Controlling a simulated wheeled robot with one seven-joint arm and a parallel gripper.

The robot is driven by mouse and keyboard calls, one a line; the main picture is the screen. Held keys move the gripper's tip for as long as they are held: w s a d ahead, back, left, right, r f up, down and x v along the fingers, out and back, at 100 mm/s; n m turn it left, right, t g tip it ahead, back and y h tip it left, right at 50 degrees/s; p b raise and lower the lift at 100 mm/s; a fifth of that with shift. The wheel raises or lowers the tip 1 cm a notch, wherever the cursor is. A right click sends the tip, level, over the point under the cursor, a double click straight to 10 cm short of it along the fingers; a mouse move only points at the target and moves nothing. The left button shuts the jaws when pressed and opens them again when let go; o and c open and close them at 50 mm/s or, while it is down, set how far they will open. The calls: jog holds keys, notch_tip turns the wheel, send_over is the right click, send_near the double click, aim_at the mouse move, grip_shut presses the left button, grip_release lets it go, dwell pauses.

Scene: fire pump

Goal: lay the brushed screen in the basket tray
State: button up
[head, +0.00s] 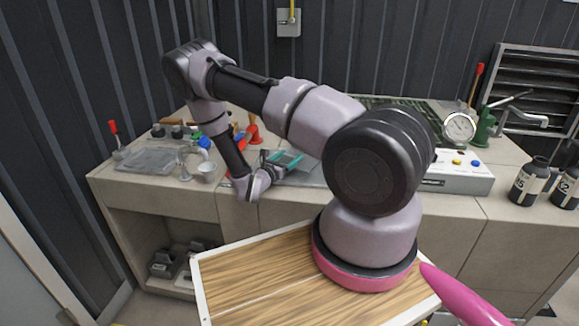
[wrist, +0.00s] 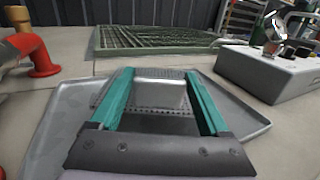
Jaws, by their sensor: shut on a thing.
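My gripper (wrist: 158,76) has teal fingers spread around a grey metal screen (wrist: 160,90) with rows of small holes, and is shut on it. In the head view my gripper (head: 287,160) is over the bench, left of the middle. The screen is at a shallow grey tray (wrist: 60,125), which spreads out on both sides below the fingers. I cannot tell whether the screen touches the tray floor. In the head view the tray's edge (head: 312,174) is partly hidden by my arm. Neither view labels a basket tray.
A green grid rack (wrist: 150,40) lies behind the tray. A grey box (wrist: 265,72) with knobs stands at its right, red pipe fittings (wrist: 38,55) at its left.

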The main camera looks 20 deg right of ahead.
jog(key=shift+f, duration=1.7)
jog(key=shift+f, duration=0.15)
jog(key=o, duration=1.5)
